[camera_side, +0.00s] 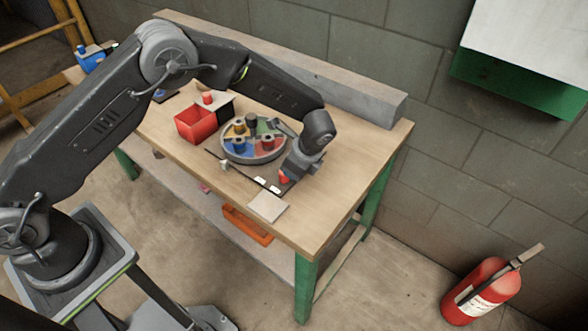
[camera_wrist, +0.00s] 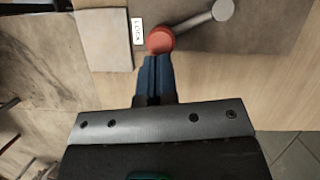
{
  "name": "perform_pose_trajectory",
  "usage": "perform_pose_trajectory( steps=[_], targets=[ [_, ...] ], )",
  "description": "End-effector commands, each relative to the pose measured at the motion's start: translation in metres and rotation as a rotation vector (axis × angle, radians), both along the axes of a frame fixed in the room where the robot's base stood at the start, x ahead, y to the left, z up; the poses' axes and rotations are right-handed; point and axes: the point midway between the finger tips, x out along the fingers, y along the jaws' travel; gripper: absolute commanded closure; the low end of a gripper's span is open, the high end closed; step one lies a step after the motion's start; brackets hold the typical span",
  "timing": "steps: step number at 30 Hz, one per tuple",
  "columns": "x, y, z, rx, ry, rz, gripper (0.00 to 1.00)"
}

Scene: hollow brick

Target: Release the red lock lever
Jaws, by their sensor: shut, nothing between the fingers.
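The red lock lever shows in the wrist view as a round red knob (camera_wrist: 160,40) on a grey arm (camera_wrist: 195,25) that runs up and right to a round pivot. In the side view the red knob (camera_side: 284,178) is small, just below my gripper. My gripper (camera_wrist: 155,60) is shut and empty; its fingertips are right at the knob's near edge. I cannot tell whether they touch it. A white label reading LOCK (camera_wrist: 138,31) lies just left of the knob. The round tray (camera_side: 254,157) with coloured sections and several pegs stands beside my gripper.
A pale square plate (camera_wrist: 103,38) lies left of the label. A red open box (camera_side: 196,124) stands left of the round tray. A grey beam (camera_side: 375,107) runs along the bench's back edge. The bench's front right corner (camera_side: 312,240) is bare wood.

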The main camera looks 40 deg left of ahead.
Motion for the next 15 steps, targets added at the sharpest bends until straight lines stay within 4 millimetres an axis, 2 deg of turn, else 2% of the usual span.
perform_pose_trajectory(
  steps=[15],
  targets=[
    [-0.0066, 0.0077, 0.0001, 0.0, 0.001, -0.12, 1.0]
  ],
)
